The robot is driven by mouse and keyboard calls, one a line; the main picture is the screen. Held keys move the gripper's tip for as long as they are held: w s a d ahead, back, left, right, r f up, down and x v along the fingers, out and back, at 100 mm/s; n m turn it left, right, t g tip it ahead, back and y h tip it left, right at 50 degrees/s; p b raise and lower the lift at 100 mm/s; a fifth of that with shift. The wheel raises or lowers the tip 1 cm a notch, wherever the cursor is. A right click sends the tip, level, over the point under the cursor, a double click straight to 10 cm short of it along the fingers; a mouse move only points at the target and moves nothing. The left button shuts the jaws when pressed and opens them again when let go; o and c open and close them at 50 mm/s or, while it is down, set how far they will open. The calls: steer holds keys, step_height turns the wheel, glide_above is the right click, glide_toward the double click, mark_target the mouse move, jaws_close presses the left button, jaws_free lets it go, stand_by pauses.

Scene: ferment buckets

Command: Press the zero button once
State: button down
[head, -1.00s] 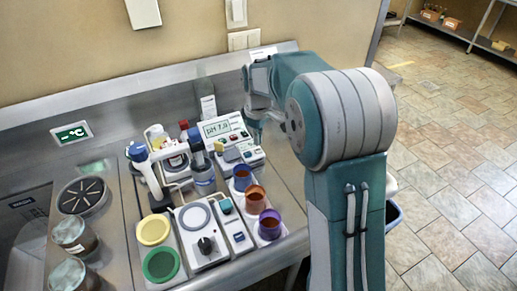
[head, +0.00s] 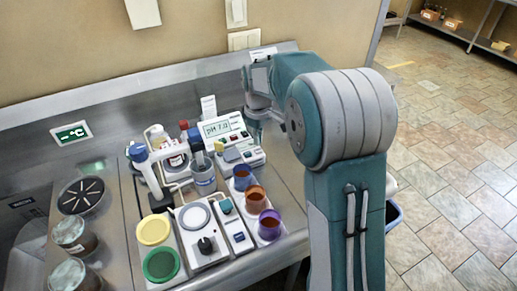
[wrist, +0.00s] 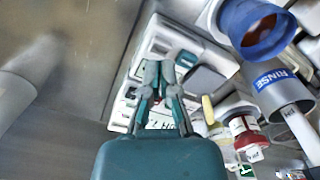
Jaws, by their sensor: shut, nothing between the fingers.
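The white pH meter (head: 232,138) stands at the back of the bench, its display reading about pH 7.0. Small coloured buttons sit on its front panel, but their labels are too small to read, so I cannot tell which is the zero button. In the wrist view the meter (wrist: 205,72) lies just beyond my gripper (wrist: 158,68). The fingers are shut and empty, with their tips over the button panel and hiding part of it. I cannot tell whether they touch it.
A blue cup (head: 242,177), an orange cup (head: 256,200) and a purple cup (head: 269,225) stand in front of the meter. A rinse beaker (head: 203,178) and bottles are to its left. A white stirrer (head: 206,250) and yellow and green lids (head: 153,230) are nearer.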

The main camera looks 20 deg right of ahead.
mark_target(258, 149)
steer(key=shift+f, duration=1.45)
stand_by(0.5)
steer(key=shift+r, duration=3.05)
